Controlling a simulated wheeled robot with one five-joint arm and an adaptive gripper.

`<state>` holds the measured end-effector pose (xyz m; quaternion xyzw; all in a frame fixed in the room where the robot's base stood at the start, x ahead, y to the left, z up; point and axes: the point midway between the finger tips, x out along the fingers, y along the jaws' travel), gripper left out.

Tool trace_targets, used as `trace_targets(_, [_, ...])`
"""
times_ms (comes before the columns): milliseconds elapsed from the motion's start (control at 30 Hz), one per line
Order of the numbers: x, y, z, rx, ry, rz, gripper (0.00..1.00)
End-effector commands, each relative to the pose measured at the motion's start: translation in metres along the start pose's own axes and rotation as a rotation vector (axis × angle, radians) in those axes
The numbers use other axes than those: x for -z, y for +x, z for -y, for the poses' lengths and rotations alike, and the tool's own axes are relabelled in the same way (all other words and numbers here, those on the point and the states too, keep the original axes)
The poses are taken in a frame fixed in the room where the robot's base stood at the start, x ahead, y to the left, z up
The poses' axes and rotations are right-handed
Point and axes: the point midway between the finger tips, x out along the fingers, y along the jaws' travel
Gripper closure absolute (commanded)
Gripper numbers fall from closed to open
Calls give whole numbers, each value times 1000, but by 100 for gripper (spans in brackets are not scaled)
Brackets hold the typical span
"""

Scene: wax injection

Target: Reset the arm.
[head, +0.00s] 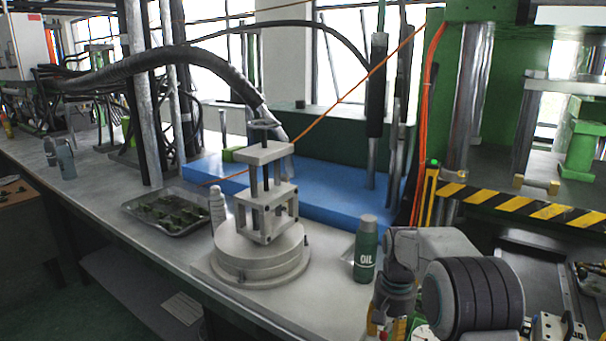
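My arm shows at the lower right, in front of the bench's right end. A pale link joins a thick black ribbed part to a dark grey jointed part that points down. My gripper (391,303) seems to be at the lower end of this jointed part. Its fingers cannot be made out, so I cannot tell whether it is open or shut, or whether it holds anything. The green oil bottle (366,254) stands upright on the bench, just left of the arm in the picture.
A pale clamp fixture on a round base (262,255) stands mid-bench, with a white bottle (217,206) beside it. A metal tray of dark green pieces (168,212) lies to its left. A blue slab (330,197) is behind. A green press with a striped bar (525,200) stands right.

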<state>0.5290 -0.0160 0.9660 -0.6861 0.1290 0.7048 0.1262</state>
Motion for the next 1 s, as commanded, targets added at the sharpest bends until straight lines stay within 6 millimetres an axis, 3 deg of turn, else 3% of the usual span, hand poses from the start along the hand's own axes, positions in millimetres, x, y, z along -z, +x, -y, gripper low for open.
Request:
trace_targets(100, [-35, 6, -12, -8, -131, 29, 56])
trace_targets(300, [-98, -1, -32, -8, -289, 44, 56])
trace_targets(700, [-229, -29, -74, 0, -349, -1, 56])
trace_targets(833, [-259, -36, -84, 7, -352, -45, 56])
trace_targets(1000, [-278, -50, -90, 24, -355, -140, 56])
